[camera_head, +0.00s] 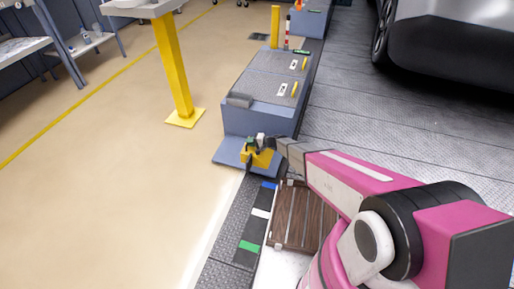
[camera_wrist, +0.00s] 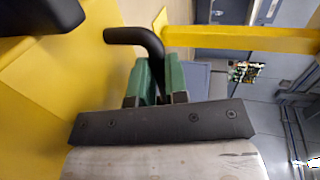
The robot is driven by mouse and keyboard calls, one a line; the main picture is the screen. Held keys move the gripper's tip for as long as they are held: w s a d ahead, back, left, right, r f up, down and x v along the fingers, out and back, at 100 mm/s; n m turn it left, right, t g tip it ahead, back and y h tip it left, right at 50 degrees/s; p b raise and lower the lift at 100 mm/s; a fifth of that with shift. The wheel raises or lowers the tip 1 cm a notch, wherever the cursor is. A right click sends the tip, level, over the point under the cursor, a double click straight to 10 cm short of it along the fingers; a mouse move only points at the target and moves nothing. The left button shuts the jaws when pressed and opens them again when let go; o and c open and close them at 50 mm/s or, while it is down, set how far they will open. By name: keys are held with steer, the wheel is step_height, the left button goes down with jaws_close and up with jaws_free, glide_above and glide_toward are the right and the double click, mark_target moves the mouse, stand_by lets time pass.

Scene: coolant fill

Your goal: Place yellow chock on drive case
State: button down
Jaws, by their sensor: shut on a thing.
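The yellow chock (camera_head: 262,159) is at the near end of the blue-grey drive case (camera_head: 258,120), in front of its end face in the head view. Whether it touches the case or its base plate I cannot tell. My gripper (camera_head: 257,141) is above the chock. In the wrist view, the green fingers of my gripper (camera_wrist: 154,80) are shut at the chock's bent black handle (camera_wrist: 138,37). The chock's yellow body (camera_wrist: 60,95) fills the left side there. The case's dark top carries yellow handles and white labels.
A yellow post (camera_head: 173,75) stands on the tan floor left of the case. A brown slatted pallet (camera_head: 303,220) and a dark strip with coloured blocks (camera_head: 236,225) lie nearer me. A grey car (camera_head: 455,50) is at upper right.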

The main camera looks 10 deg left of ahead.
steer(key=w+d+f, duration=0.1)
steer(key=w, duration=0.1)
steer(key=w+d+f, duration=0.1)
steer(key=w+f, duration=0.1)
steer(key=w+d+f, duration=0.1)
steer(key=w, duration=0.1)
steer(key=shift+w+d+f, duration=0.3)
steer(key=shift+w+f, duration=0.05)
steer(key=shift+w, duration=0.05)
steer(key=shift+f, duration=1.95)
steer(key=c, duration=1.1)
jaws_free()
steer(key=shift+d, duration=0.1)
steer(key=w+v, duration=0.1)
steer(key=v, duration=1.1)
steer(key=s+d+r+h, duration=0.5)
steer(key=s+d+r, duration=0.3)
steer(key=d+r, duration=0.2)
steer(key=s+d+r+h, duration=0.4)
steer(key=s+d+r, duration=0.4)
steer(key=d+r, duration=0.3)
steer(key=s+d+r+h, duration=0.5)
steer(key=s+d+r, duration=0.4)
steer(key=r, duration=0.6)
steer(key=shift+d+g+h, duration=0.3)
steer(key=shift+d+g, duration=0.1)
steer(key=shift+d, duration=0.55)
